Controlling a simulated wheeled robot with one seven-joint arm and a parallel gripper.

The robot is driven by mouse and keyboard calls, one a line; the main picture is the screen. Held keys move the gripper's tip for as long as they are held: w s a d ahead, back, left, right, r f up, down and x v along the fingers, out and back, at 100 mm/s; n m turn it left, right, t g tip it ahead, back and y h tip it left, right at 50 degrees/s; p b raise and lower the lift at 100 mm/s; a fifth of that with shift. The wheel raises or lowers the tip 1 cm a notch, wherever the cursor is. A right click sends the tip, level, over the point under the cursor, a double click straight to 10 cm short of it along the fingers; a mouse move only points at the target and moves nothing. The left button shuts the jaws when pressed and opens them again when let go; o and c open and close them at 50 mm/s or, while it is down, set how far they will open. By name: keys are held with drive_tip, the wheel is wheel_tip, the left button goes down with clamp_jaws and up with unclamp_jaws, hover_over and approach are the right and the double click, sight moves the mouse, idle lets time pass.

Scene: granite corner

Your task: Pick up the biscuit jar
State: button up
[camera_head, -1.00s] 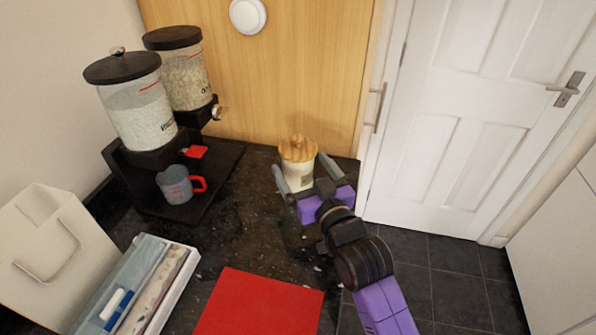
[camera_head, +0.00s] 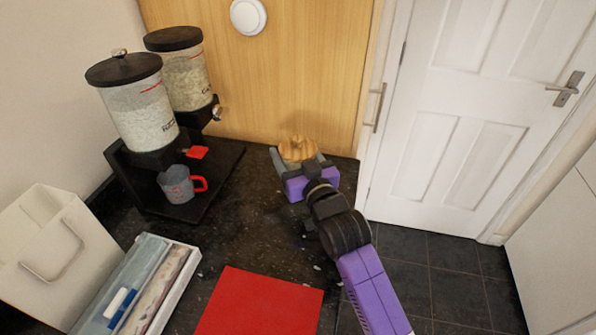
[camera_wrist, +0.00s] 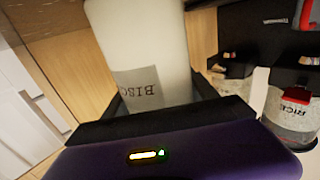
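The biscuit jar has a pale body and a round wooden lid (camera_head: 298,148). It stands at the back of the dark counter, by the wooden panel. My gripper (camera_head: 298,162) is at the jar, with one finger on either side of it, and hides most of the body in the head view. In the wrist view the white jar body (camera_wrist: 145,45), with a grey label reading "BISC", lies between the spread fingers (camera_wrist: 160,98). The fingers look open around it; whether either touches the jar is unclear.
A dispenser stand (camera_head: 150,190) with two filled containers and a grey mug (camera_head: 176,185) stands to the left. A red mat (camera_head: 260,305), a tray (camera_head: 150,285) and a white box-like holder (camera_head: 50,255) lie nearer. A white door (camera_head: 470,120) is at the right.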

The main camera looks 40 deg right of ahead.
drive_tip(key=c, duration=0.7)
drive_tip(key=shift+r, duration=0.15)
clamp_jaws()
